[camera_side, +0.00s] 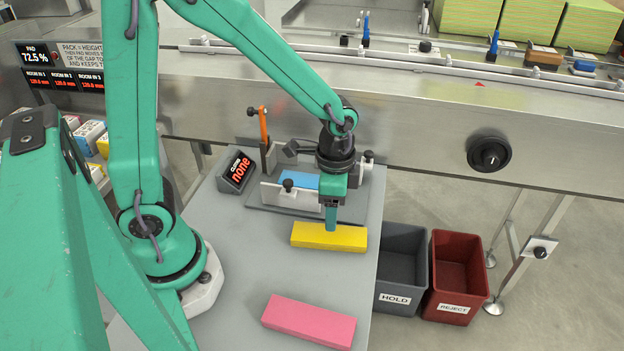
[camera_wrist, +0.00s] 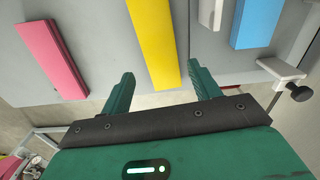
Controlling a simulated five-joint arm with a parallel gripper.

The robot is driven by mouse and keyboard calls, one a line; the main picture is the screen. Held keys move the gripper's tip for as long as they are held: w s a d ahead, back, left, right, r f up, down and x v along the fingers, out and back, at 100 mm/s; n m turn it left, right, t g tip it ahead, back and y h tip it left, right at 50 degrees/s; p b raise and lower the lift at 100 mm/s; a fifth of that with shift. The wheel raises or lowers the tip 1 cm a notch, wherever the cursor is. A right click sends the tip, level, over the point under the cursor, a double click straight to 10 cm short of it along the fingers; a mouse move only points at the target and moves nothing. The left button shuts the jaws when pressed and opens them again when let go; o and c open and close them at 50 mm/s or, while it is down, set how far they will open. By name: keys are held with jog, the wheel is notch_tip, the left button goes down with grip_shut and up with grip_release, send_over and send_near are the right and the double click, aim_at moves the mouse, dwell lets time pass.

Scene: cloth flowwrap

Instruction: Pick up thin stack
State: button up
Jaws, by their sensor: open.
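Three flat cloth stacks show, and I cannot tell surely which is the thin one. The yellow stack (camera_side: 328,239) lies on the grey table in front of the fixture. The pink stack (camera_side: 309,322) lies nearer the table's front. A blue stack (camera_side: 297,180) sits in the fixture, partly hidden by my arm. My gripper (camera_side: 331,218) points down at the yellow stack's far edge; whether it touches is unclear. In the wrist view my gripper (camera_wrist: 163,90) is open and empty, with the yellow stack (camera_wrist: 153,40) between and beyond the fingers. The pink stack (camera_wrist: 52,58) is left, the blue (camera_wrist: 257,22) right.
The fixture plate (camera_side: 262,205) with white guides and black knobs stands behind the yellow stack. A display reading "none" (camera_side: 238,173) is to its left. The HOLD bin (camera_side: 402,270) and REJECT bin (camera_side: 455,275) are at the right. A steel conveyor (camera_side: 420,130) runs behind. Table between yellow and pink is clear.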

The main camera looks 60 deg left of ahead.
aim_at(329, 233)
jog(key=shift+f, duration=1.25)
jog(key=shift+f, duration=0.15)
jog(key=shift+s+a+f, duration=0.15)
jog(key=shift+f, duration=2.3)
jog(key=shift+c, duration=0.2)
jog(key=c, duration=0.7)
